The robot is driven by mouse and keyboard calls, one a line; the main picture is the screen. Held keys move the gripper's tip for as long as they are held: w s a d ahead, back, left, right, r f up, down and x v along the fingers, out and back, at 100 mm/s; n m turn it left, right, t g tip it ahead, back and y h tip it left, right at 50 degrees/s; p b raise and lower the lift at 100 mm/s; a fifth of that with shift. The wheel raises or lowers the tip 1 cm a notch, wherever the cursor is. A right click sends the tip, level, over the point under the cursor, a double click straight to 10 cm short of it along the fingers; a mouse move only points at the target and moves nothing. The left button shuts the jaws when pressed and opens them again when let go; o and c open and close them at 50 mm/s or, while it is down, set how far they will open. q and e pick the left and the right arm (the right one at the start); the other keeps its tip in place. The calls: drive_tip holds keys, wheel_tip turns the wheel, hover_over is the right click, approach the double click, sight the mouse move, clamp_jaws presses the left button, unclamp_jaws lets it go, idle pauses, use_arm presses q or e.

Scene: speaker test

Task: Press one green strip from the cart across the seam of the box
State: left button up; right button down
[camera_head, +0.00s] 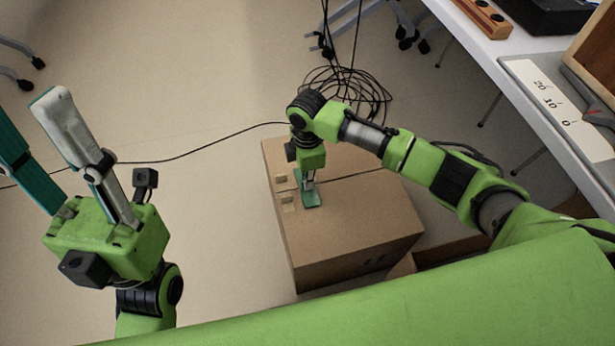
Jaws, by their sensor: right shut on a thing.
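A closed brown cardboard box (345,225) stands on the floor in the middle, with a seam running across its top. My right gripper (310,186) points down over the box's top, left of its middle, and is shut on a green strip (311,200). The strip is at the top face and appears to lie across the seam line; whether it is pressed flat is hidden by the gripper. My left gripper (62,130) is at the left, away from the box, fingers pointing up.
A coil of black cable (345,88) lies behind the box, one strand running left across the floor. A white table (505,58) with several objects stands at the right.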

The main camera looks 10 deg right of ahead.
drive_tip(key=shift+f, duration=0.85)
drive_tip(key=c, duration=2.1)
unclamp_jaws()
